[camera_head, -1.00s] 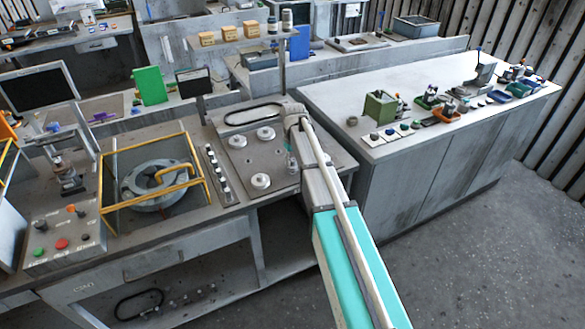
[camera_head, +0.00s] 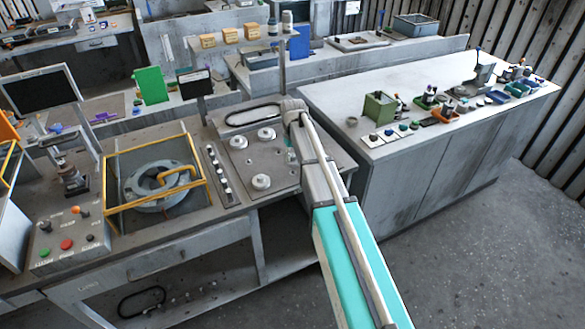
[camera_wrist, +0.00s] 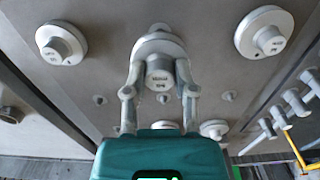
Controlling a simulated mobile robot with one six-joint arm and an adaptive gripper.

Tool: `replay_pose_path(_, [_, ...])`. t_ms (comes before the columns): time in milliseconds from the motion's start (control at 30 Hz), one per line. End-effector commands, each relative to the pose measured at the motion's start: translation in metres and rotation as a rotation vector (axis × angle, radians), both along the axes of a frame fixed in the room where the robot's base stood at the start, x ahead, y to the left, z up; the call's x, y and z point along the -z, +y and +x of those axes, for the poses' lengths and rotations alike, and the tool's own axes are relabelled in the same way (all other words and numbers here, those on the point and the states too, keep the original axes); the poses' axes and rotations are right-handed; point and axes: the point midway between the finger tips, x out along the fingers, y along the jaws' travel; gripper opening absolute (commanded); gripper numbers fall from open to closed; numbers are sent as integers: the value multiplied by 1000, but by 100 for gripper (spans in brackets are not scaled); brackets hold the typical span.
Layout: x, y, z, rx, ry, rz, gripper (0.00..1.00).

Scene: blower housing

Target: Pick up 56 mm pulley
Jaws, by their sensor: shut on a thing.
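In the wrist view my gripper (camera_wrist: 160,72) has its two fingers closed on the hub of a grey pulley (camera_wrist: 159,46), one finger on each side. The mark on its face is too small to read, so I cannot tell its size. Two more round pulleys stand on the same plate, one at the left (camera_wrist: 62,42) and one at the right (camera_wrist: 265,32). In the head view three pale pulleys show on the plate: a far one (camera_head: 266,134), a left one (camera_head: 238,141) and a near one (camera_head: 261,181). My arm largely hides the gripper and held pulley there.
A black belt loop (camera_head: 252,114) lies behind the pulleys on the plate. A row of small pegs (camera_head: 217,172) stands left of it, then a yellow frame (camera_head: 155,185) around a round housing (camera_head: 158,186). A white-topped bench (camera_head: 420,80) with small parts is at the right.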

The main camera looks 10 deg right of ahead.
Motion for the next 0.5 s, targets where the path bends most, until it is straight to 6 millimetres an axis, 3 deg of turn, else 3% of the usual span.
replay_pose_path(500, [-28,0,0,0,0,0,0])
